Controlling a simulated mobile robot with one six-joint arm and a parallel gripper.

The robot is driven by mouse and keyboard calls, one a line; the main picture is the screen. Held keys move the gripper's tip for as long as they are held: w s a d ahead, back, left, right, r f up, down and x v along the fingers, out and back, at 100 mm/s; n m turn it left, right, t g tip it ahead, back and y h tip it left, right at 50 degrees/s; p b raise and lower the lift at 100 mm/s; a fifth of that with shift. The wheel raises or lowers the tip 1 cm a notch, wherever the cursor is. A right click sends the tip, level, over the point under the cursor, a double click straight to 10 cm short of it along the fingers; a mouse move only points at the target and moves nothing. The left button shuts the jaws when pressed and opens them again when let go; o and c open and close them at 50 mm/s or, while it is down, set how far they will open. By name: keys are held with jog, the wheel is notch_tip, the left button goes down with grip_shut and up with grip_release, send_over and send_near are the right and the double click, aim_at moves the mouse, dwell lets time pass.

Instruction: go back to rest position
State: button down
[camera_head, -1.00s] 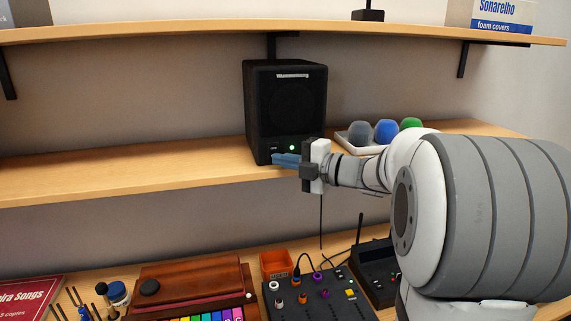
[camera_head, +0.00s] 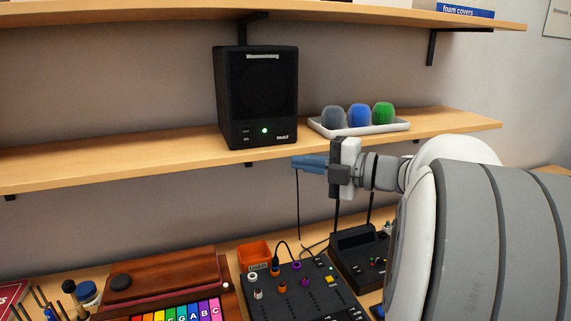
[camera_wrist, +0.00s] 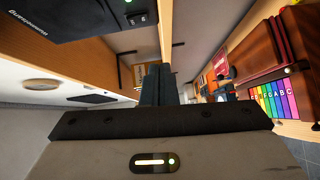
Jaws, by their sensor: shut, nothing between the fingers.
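My gripper (camera_head: 297,163) is shut with nothing between its blue fingers. In the head view it points left, just below the front edge of the middle shelf (camera_head: 60,174) and apart from it. The fingers also show in the wrist view (camera_wrist: 157,84), pressed together. The black speaker (camera_head: 256,98), with a lit green light, stands on the shelf above and to the left of the gripper. My arm fills the lower right of the head view.
A white tray (camera_head: 372,128) with grey, blue and green foam covers sits on the shelf. Below stand a mixer (camera_head: 300,300), an orange bin (camera_head: 255,256), a black device (camera_head: 358,258) and a wooden instrument (camera_head: 170,278) with coloured keys. Open air lies left of the gripper.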

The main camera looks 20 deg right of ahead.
jog(key=shift+s, duration=0.15)
dwell(0.3)
jog(key=w+d+r+m+t+h, duration=0.1)
jog(key=w+r+m+t+h, duration=0.1)
jog(key=w+m+t+h, duration=0.45)
jog(key=s+d+f+m+g+h, duration=0.2)
jog(key=s+f+m+g+h, duration=0.25)
jog(key=f+m+h, duration=0.6)
jog(key=s+a+f+m+g+y, duration=0.2)
jog(key=s+a+f+m+g, duration=0.2)
jog(key=s, duration=0.6)
jog(key=s+a+f+m+g+y, duration=0.2)
jog(key=s+a+f+m+g, duration=0.3)
jog(key=s+a+f+g, duration=0.2)
jog(key=s+f, duration=0.1)
jog(key=s, duration=0.1)
jog(key=shift+s+a+f+y, duration=0.15)
jog(key=shift+s+f+y, duration=0.15)
jog(key=shift+s, duration=0.05)
